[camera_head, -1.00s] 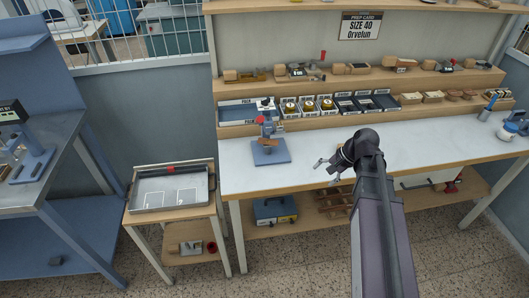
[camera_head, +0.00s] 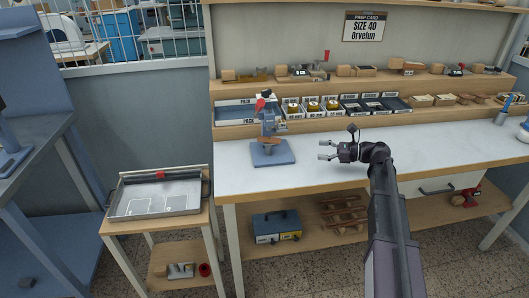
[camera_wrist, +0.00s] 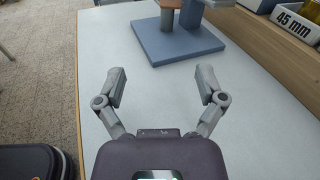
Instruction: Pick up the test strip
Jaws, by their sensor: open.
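A small blue hand press (camera_head: 270,128) with a red knob stands on the white worktop, on a flat blue base. A brown flat piece (camera_head: 267,144) lies on the press, low above the base; it may be the test strip, but I cannot tell for sure. In the wrist view, the blue base (camera_wrist: 183,45) and part of a brown piece (camera_wrist: 170,3) show at the top edge. My gripper (camera_head: 322,150) is open and empty above the worktop, to the right of the press and pointing toward it. Its two spread fingers also show in the wrist view (camera_wrist: 162,82).
The worktop (camera_head: 430,145) is clear around my gripper. Behind it, a stepped shelf holds labelled bins (camera_head: 330,105) and wooden blocks. A metal tray (camera_head: 155,197) sits on a small side table at left. A toolbox (camera_head: 277,226) stands on the lower shelf.

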